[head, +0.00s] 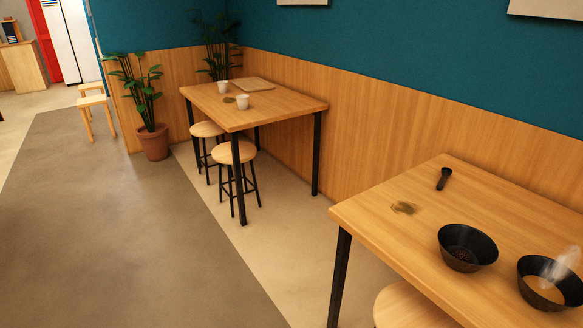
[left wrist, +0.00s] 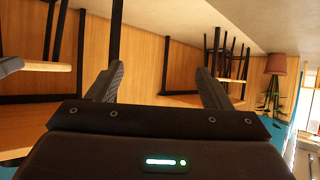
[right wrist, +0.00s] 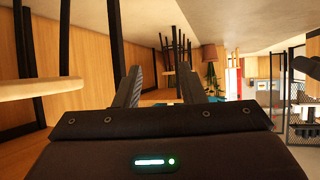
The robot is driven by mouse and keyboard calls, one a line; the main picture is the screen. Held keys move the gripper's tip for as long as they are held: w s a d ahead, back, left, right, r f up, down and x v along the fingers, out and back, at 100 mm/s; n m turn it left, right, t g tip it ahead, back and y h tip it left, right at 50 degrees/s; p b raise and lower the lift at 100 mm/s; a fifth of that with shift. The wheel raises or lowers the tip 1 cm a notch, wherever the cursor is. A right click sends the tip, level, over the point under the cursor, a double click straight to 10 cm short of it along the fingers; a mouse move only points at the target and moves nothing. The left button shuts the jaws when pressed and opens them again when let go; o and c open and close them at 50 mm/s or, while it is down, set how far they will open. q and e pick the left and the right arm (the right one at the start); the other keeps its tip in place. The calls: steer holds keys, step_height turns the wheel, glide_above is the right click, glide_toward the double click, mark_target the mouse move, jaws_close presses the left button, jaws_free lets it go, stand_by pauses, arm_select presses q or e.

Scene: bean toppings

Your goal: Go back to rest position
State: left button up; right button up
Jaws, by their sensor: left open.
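My left gripper (left wrist: 160,85) is open and empty in the left wrist view, its two fingers apart. My right gripper (right wrist: 162,88) is open and empty in the right wrist view, its fingers also apart. Neither gripper shows in the head view. On the near table (head: 365,210) stands a black bowl (head: 480,247) with dark bean-like bits at its bottom. A second black bowl (head: 526,290) at the right edge holds light brown food with whitish steam above it. A small dark utensil (head: 444,179) lies farther back on the table.
A small brownish-green patch (head: 404,208) marks the near table. A stool (head: 410,308) stands at its front. A farther table (head: 285,106) has white cups, a board and stools. A potted plant (head: 153,143) stands by the wall. The floor (head: 120,240) at left is clear.

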arm_select(q)
steer(key=s+a+f+g+y+p, duration=0.1)
steer(key=s+a+f+g+p, duration=0.2)
steer(key=s, duration=0.8)
steer(key=s+a+f+g+y+p, duration=0.1)
steer(key=s+a+f+g+p, duration=0.2)
steer(key=s, duration=0.7)
steer(key=s+a+f+g+y+p, duration=0.1)
steer(key=s+a+f+g+p, duration=0.2)
steer(key=s, duration=0.8)
steer(key=shift+s+a+n+g+p, duration=0.35)
steer(key=shift+a+g, duration=0.2)
steer(key=shift+g, duration=0.25)
arm_select(e)
steer(key=s+d+f+g+h, duration=0.1)
steer(key=s+d+f+g, duration=0.2)
steer(key=s, duration=0.8)
steer(key=s+d+f+g+h, duration=0.1)
steer(key=s+d+f+g, duration=0.2)
steer(key=s, duration=0.7)
steer(key=s+d+f+g+h, duration=0.1)
steer(key=s+d+f+g, duration=0.2)
steer(key=s, duration=0.8)
steer(key=shift+s+d+m+g, duration=0.35)
steer(key=shift+d+g, duration=0.2)
steer(key=shift+g, duration=0.25)
